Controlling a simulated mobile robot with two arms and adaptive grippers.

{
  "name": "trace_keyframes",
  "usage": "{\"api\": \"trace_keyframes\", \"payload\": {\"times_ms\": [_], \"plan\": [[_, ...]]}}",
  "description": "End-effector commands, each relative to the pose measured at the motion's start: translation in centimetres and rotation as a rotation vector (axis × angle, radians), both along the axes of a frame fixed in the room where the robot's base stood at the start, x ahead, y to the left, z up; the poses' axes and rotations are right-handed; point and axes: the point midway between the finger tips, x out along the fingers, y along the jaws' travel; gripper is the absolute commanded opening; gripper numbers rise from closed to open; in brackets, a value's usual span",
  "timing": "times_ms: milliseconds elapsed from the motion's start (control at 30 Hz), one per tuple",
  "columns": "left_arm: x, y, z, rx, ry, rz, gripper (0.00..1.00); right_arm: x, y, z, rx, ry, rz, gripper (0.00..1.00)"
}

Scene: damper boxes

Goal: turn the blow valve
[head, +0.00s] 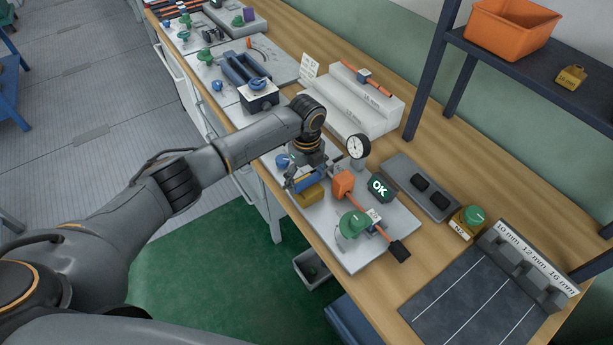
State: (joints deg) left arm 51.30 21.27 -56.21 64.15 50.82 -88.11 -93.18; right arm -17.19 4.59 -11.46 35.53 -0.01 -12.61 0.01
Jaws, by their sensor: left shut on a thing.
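My left gripper (304,178) points down over the pale grey plate (355,258) on the bench. It is shut on a blue part above a yellow block (310,196); the fingers hide most of the contact. A blue knob (282,160) stands just left of the gripper. A green knob (353,224) stands on the plate to the lower right, apart from the gripper. No label tells me which of these is the blow valve. My right gripper is out of view.
A grey tray (421,187) lies to the right. A dark shelf frame (430,75) rises behind. Similar plates with knobs fill the far bench end.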

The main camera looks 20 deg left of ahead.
Motion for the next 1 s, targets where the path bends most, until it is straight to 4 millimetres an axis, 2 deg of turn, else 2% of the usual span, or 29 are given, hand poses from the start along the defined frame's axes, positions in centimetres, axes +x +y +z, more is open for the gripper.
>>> {"api": "trace_keyframes", "payload": {"times_ms": [633,667,733,1000], "plan": [[-0.05,-0.07,-0.03,-0.001,0.001,-0.057,0.51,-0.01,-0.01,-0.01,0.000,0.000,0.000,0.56],[-0.05,-0.07,-0.03,-0.001,0.001,-0.057,0.85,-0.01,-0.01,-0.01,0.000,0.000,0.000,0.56],[-0.04,-0.08,-0.03,-0.001,0.001,-0.056,0.99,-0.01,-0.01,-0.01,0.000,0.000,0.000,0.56],[-0.02,-0.03,-0.01,0.000,0.000,-0.054,1.00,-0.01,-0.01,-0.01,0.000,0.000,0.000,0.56]]}}
